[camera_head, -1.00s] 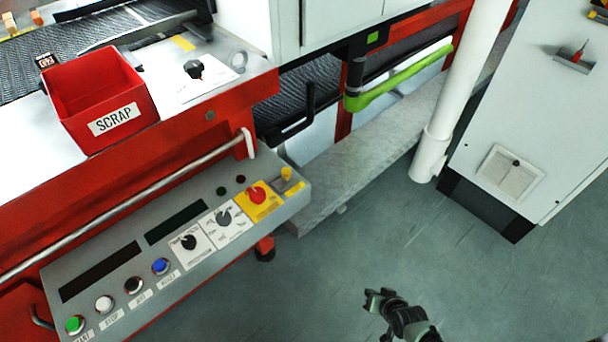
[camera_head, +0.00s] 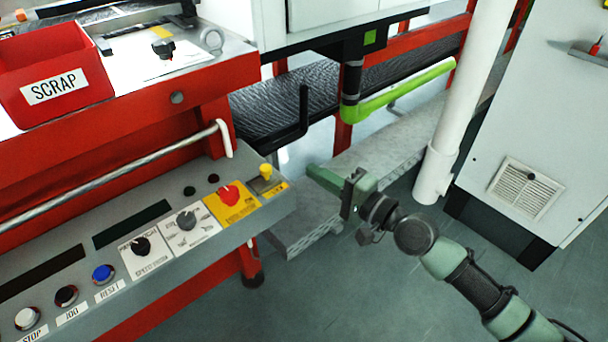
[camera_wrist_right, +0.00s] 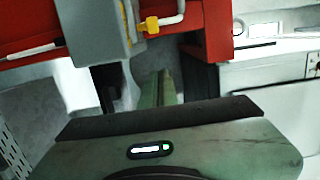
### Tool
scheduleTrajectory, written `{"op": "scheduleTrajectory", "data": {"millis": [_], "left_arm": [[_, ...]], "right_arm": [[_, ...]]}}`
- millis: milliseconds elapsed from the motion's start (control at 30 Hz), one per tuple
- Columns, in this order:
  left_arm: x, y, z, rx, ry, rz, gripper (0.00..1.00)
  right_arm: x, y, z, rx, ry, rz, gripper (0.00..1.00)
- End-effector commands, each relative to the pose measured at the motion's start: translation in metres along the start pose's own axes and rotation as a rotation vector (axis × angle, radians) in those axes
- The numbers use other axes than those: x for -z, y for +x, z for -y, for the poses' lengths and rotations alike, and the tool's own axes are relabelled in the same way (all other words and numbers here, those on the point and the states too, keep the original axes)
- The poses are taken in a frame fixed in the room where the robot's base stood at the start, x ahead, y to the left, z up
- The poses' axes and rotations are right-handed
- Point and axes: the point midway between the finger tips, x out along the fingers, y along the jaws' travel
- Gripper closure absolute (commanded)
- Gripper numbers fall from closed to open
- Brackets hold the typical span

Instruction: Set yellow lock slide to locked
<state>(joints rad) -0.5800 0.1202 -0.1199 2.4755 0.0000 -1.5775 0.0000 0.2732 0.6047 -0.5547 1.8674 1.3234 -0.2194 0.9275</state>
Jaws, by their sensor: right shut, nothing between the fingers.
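The yellow lock slide (camera_head: 265,172) is a small yellow knob at the right end of the grey control panel (camera_head: 120,262), beside the red knob on its yellow plate. A small yellow part that looks like it shows in the right wrist view (camera_wrist_right: 150,25), at the edge of the grey panel. My right gripper (camera_head: 312,172) is shut and empty. Its fingertips point left toward the slide, with a gap between them in the head view. In the wrist view the closed fingers (camera_wrist_right: 158,88) point at the area below the yellow part. My left gripper is not in view.
The red knob (camera_head: 229,194) and two black-and-white dial plates sit left of the slide. A metal rail (camera_head: 120,173) runs above the panel. A green pipe (camera_head: 405,92) and white column (camera_head: 455,110) stand behind my right arm. The floor below is clear.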

Motion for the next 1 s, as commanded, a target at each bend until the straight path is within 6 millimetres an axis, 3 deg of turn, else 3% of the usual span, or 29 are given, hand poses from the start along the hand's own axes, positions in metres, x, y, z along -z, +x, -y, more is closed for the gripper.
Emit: {"op": "scheduleTrajectory", "data": {"millis": [233,433,700,1000], "left_arm": [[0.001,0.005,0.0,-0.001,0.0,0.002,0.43],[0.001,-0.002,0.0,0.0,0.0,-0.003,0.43],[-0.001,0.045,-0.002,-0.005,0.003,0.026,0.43],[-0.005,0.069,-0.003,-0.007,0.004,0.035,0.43]], "right_arm": [[0.0,0.051,0.002,0.003,0.0,-0.001,1.0],[0.0,0.095,0.001,0.001,-0.002,0.0,1.0],[-0.025,0.081,0.001,-0.001,-0.001,-0.001,1.0],[-0.037,0.076,0.0,-0.001,-0.002,-0.002,1.0]]}}
